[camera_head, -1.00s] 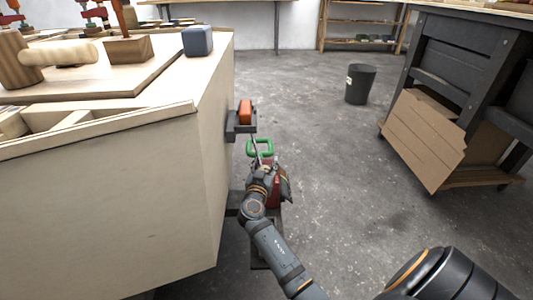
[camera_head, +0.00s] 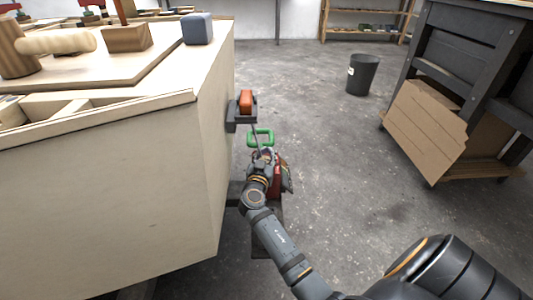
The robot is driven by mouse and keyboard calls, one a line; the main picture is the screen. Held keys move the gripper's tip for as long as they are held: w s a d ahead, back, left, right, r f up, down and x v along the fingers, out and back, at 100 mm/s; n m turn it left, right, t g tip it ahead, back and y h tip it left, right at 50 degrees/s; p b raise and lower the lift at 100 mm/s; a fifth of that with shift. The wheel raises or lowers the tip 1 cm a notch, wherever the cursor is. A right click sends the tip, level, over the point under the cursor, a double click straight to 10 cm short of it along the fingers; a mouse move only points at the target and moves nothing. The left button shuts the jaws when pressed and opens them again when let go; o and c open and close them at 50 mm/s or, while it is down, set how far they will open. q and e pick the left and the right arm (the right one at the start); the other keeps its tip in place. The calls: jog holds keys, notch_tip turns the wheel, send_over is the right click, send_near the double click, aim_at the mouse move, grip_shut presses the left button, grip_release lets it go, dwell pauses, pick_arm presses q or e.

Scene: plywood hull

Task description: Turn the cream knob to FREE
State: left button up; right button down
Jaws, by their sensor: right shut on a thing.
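My right gripper (camera_head: 263,156) is low beside the right wall of the plywood hull (camera_head: 150,185). It is shut, with a small pale spot at its fingertips that I take for the cream knob (camera_head: 266,152). The knob is almost all hidden by the gripper, so its pointer and the FREE mark cannot be read. A green handle (camera_head: 261,131) shows just beyond the fingertips. A red body (camera_head: 276,178) shows beside the gripper. My left gripper is not in view.
An orange block (camera_head: 246,101) sits in a dark bracket on the hull's side, above the gripper. A blue-grey block (camera_head: 197,29) and a wooden mallet (camera_head: 50,43) lie on the hull top. A black bin (camera_head: 362,75) and a dark workbench (camera_head: 465,70) stand right. The floor between is clear.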

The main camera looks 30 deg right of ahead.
jog(key=shift+a+f+y, duration=0.1)
jog(key=shift+y, duration=0.2)
jog(key=n+t+y, duration=0.2)
jog(key=y, duration=0.1)
jog(key=n+t+y, duration=0.1)
jog(key=shift+w+a+n, duration=0.25)
jog(key=shift+a+n, duration=0.15)
jog(key=shift+w+a+n+t+y+p, duration=0.15)
jog(key=shift+n+t+y, duration=0.15)
jog(key=shift+n+y, duration=0.4)
jog(key=shift+s+a+n+t+y+p, duration=0.1)
jog(key=shift+a+n+t+y, duration=0.2)
jog(key=shift+y, duration=0.75)
jog(key=shift+w+a+n+t+y+p, duration=0.1)
jog(key=shift+n+t+y, duration=0.2)
jog(key=shift+n+y, duration=0.45)
jog(key=c, duration=1.1)
grip_release()
jog(key=shift+c, duration=0.2)
jog(key=s, duration=0.4)
jog(key=s+a, duration=0.1)
jog(key=s, duration=0.6)
jog(key=shift+s+a, duration=0.35)
jog(key=shift+s, duration=0.05)
